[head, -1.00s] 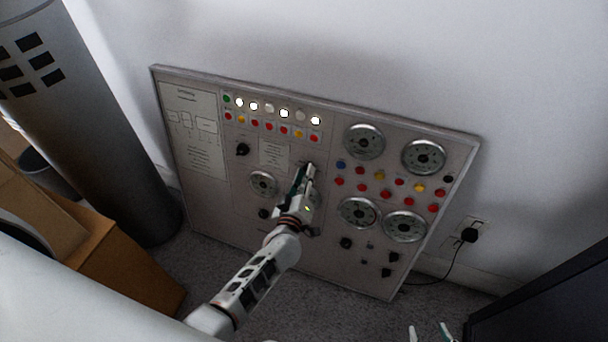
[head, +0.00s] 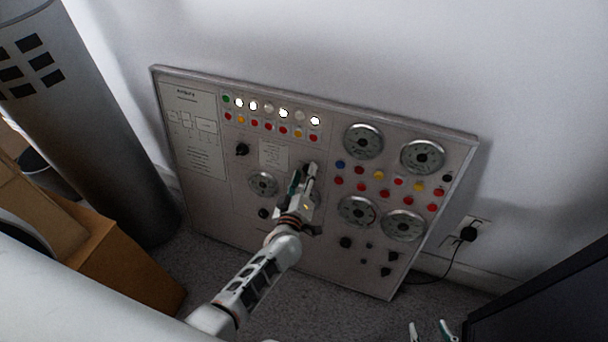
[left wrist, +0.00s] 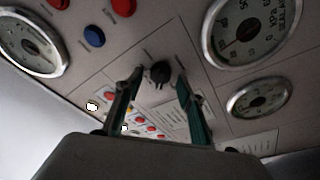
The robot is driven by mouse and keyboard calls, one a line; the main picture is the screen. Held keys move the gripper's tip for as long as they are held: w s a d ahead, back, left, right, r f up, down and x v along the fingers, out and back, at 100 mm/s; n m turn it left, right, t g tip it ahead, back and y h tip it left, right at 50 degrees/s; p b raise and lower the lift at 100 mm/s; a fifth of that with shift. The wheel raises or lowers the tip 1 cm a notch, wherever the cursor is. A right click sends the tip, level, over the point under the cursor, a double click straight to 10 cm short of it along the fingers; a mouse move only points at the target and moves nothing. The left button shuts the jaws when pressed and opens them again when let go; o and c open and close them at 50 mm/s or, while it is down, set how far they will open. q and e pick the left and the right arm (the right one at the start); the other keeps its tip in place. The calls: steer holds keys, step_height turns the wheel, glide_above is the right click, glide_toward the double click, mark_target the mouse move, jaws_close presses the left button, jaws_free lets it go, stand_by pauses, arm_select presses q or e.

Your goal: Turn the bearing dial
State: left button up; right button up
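The grey control panel (head: 210,215) leans against the wall in the head view. My left gripper (head: 308,170) is in front of its upper middle. In the left wrist view a black dial knob (left wrist: 160,72) shows between the two tips of my left gripper (left wrist: 160,76), with a gap on each side, so the gripper is open around or just in front of it. In the head view this knob is hidden by the gripper. I cannot read which dial is the bearing dial. My right gripper (head: 430,333) shows only its two spread fingertips at the bottom edge, open and empty.
Round gauges (head: 363,141) and rows of coloured buttons (head: 268,127) surround the knob. Another black knob (head: 242,149) is further left. A cardboard box (head: 125,255) stands at left, a dark screen-like object (head: 545,305) at lower right, and a plug with cable (head: 468,235) on the wall.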

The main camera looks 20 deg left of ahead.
arm_select(q)
steer(key=s+d, duration=0.1)
steer(key=s, duration=1.1)
steer(key=shift+d+r, duration=0.15)
steer(key=shift+r, duration=0.25)
arm_select(e)
steer(key=shift+r, duration=0.1)
arm_select(q)
steer(key=s+a+r+m+g+h+p, duration=0.1)
steer(key=s+m+g+h+p, duration=0.3)
steer(key=s+m, duration=1)
steer(key=s+g+p, duration=0.2)
steer(key=s+p, duration=0.1)
steer(key=s, duration=0.4)
steer(key=shift+a+r+g, duration=0.25)
steer(key=shift+a+g, duration=0.1)
steer(key=shift+g, duration=0.05)
arm_select(e)
steer(key=r, duration=0.1)
steer(key=a+r, duration=0.1)
steer(key=r, duration=0.2)
steer(key=shift+s+a+r, duration=0.25)
steer(key=shift+a+r, duration=0.05)
steer(key=shift+r, duration=0.05)
steer(key=shift+w+r+m, duration=0.2)
steer(key=shift+r+m, duration=0.1)
steer(key=shift+r, duration=0.05)
